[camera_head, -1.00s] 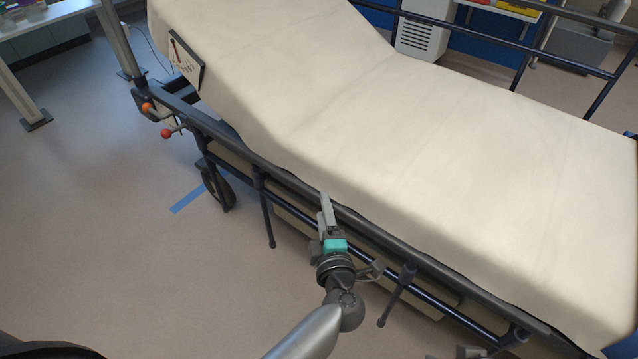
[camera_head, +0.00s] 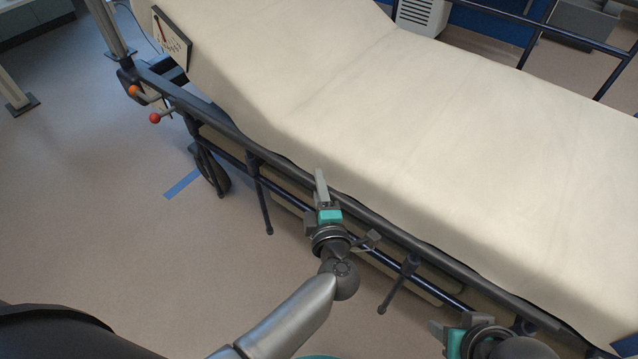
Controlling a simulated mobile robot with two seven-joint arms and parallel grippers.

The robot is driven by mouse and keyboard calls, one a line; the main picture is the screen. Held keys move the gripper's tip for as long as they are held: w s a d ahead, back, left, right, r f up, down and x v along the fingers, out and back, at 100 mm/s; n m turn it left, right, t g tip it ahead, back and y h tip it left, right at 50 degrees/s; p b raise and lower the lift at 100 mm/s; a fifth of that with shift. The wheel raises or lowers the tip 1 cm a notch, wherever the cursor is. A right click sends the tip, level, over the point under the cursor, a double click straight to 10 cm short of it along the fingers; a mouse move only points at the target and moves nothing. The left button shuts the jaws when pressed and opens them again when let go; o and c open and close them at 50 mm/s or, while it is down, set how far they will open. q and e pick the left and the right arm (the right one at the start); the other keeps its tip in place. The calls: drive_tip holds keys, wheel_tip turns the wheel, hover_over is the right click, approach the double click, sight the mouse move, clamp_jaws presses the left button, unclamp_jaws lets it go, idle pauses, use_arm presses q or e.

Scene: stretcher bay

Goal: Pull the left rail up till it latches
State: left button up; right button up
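The left rail (camera_head: 264,203) is a set of dark bars and short posts along the near side of the stretcher (camera_head: 430,130). It hangs low, below the mattress edge. My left gripper (camera_head: 321,190) is at the middle of this near side, with a pale finger reaching over the dark side bars. Whether it is closed around a bar is not clear. My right gripper (camera_head: 440,330) is at the bottom right, close to the foot-side part of the rail. Its fingers are partly cut off and its opening cannot be made out.
Orange (camera_head: 134,90) and red (camera_head: 155,118) knobs stick out near the head end, below an angle gauge (camera_head: 172,38). A raised far rail (camera_head: 560,32) stands behind the mattress. A wheel (camera_head: 212,172) is under the frame.

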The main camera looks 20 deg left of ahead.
use_arm(q)
clamp_jaws()
idle(0.9)
